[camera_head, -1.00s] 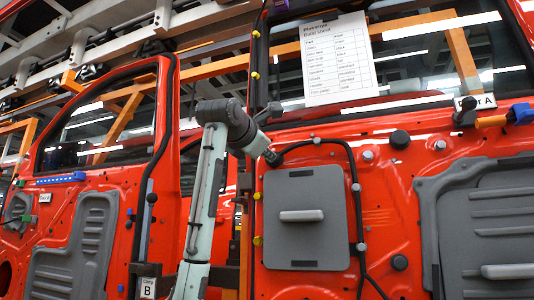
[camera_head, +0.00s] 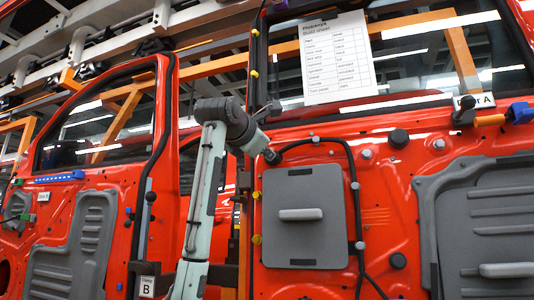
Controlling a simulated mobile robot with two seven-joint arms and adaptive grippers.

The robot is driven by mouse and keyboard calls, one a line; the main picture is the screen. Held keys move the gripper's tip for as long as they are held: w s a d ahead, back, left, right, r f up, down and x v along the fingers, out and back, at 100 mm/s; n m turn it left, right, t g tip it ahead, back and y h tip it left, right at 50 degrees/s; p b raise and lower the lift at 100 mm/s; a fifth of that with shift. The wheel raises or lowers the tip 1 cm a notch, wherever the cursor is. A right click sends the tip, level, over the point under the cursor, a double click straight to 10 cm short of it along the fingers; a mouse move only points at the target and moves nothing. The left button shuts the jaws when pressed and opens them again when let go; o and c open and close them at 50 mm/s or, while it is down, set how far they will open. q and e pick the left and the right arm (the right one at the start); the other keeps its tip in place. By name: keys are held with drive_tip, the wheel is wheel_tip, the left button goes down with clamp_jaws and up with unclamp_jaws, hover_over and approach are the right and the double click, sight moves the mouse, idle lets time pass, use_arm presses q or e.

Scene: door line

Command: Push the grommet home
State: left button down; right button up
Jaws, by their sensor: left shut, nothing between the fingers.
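My left arm rises in front of the gap between the doors. Its gripper (camera_head: 272,157) is small in view, shut and empty, with its tip at the upper left corner of the grey panel on door A. A black cable (camera_head: 318,140) runs from beside the fingertips over the panel and down its right side. I cannot make out a grommet for certain; one at the cable's left end would be hidden by the fingers. Whether the fingertips touch the door or cable cannot be told. My right gripper is not in view.
The red door A (camera_head: 384,210) carries the grey panel (camera_head: 302,245), round black plugs (camera_head: 398,138) and a grey door trim (camera_head: 490,225). A paper build sheet (camera_head: 322,60) hangs over its window. Red door B (camera_head: 110,185) stands at left.

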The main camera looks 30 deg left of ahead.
use_arm(q)
drive_tip(key=shift+w+a, duration=0.15)
drive_tip(key=shift+w, duration=0.4)
idle(0.4)
drive_tip(key=b+v, duration=0.3)
drive_tip(key=v, duration=0.4)
idle(0.4)
drive_tip(key=v, duration=1.2)
